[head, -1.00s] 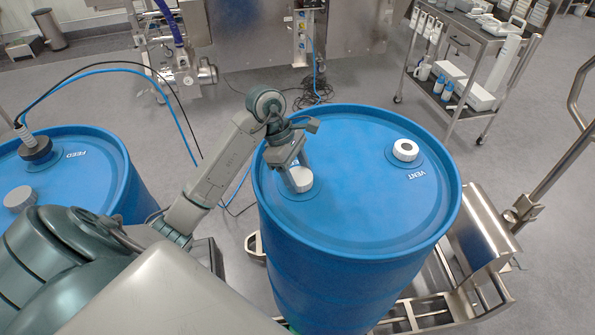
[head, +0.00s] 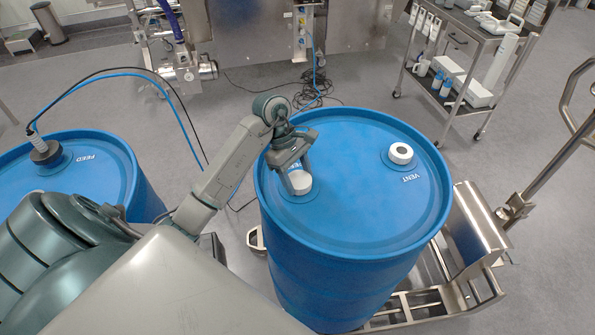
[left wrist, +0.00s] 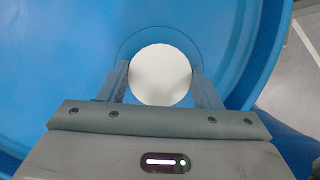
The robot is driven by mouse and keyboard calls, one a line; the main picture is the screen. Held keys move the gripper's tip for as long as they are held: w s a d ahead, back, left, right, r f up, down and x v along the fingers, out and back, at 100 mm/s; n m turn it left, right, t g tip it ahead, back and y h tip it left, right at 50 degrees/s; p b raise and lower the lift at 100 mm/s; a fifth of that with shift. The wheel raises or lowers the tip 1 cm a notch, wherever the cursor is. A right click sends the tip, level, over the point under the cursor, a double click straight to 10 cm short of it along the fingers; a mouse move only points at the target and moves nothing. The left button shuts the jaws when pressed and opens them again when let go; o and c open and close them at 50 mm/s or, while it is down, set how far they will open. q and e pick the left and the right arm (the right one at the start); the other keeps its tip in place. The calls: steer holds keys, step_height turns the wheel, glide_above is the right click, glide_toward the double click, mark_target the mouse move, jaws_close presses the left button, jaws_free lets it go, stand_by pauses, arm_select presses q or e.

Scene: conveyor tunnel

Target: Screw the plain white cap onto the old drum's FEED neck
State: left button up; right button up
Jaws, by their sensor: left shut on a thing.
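The plain white cap (head: 301,183) is at the left neck of the middle blue drum (head: 335,275). My left gripper (head: 297,180) points down at it and is shut on it, one finger on each side. In the left wrist view the cap (left wrist: 160,75) is a plain white disc between the fingers (left wrist: 160,85), inside a ring on the drum's lid. I cannot tell how far down the neck it sits. Part of the printing beside it shows between the fingers. My right gripper is not in view.
Another blue drum (head: 105,165), marked FEED, stands at left with a hose fitting (head: 45,151) in its neck. Blue and black lines arch from it. A steel drum carrier (head: 475,235) is at right and a trolley (head: 480,45) behind.

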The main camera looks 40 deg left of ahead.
arm_select(q)
steer(key=shift+r+m+p, duration=0.15)
steer(key=shift+m+p, duration=0.15)
steer(key=shift+p, duration=0.35)
steer(key=o, duration=1.2)
steer(key=shift+o, duration=0.2)
steer(key=p+v, duration=0.6)
steer(key=v, duration=0.4)
steer(key=shift+w+a+r+p, duration=0.15)
steer(key=shift+a+r+p, duration=0.05)
steer(key=shift+p, duration=0.15)
